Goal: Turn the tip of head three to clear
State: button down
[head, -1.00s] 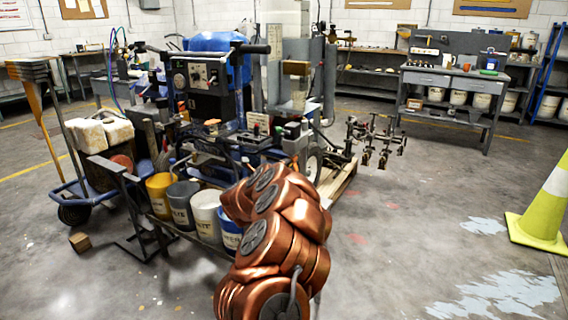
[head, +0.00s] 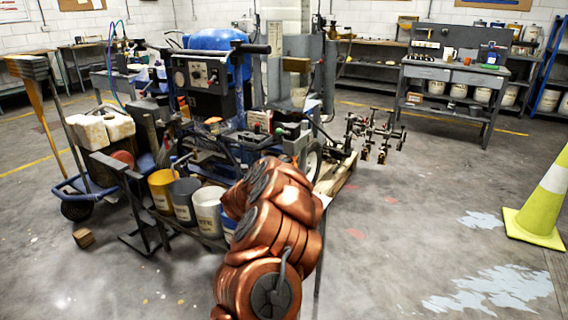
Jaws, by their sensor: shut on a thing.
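The line striper (head: 214,78) stands in the middle, with a blue tank on top and a control panel below it. Its spray heads (head: 382,148) stick out on a bar at the right side, over the floor. They are small and crowded, so I cannot pick out head three or see how its tip is turned. My copper-coloured arm rises from the bottom middle and covers part of the striper's lower front. My gripper does not show; the arm's links lie in front of where it would be.
Paint buckets (head: 207,210) stand on a low rack left of my arm. A hand cart (head: 75,190) and a small wooden block (head: 83,238) are at the left. A traffic cone (head: 541,200) stands at the right. A workbench (head: 455,80) is at the back. Floor at the right is mostly clear.

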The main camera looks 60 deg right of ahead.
jog(key=shift+n+p, duration=0.7)
jog(key=shift+p, duration=0.05)
jog(key=shift+r+n+p, duration=0.1)
jog(key=shift+n+p, duration=1.4)
jog(key=shift+p, duration=0.75)
jog(key=shift+n+p, duration=2.6)
jog(key=shift+p, duration=1.05)
jog(key=shift+n+p, duration=0.5)
jog(key=shift+p, duration=0.1)
jog(key=shift+n+p, duration=0.5)
jog(key=shift+p, duration=0.4)
jog(key=shift+d+r+n+p, duration=0.1)
jog(key=shift+n+p, duration=1.1)
jog(key=shift+p, duration=0.45)
jog(key=shift+n+p, duration=2.5)
jog(key=shift+p, duration=0.4)
jog(key=c, duration=1.2)
grip_release()
jog(key=shift+f, duration=0.2)
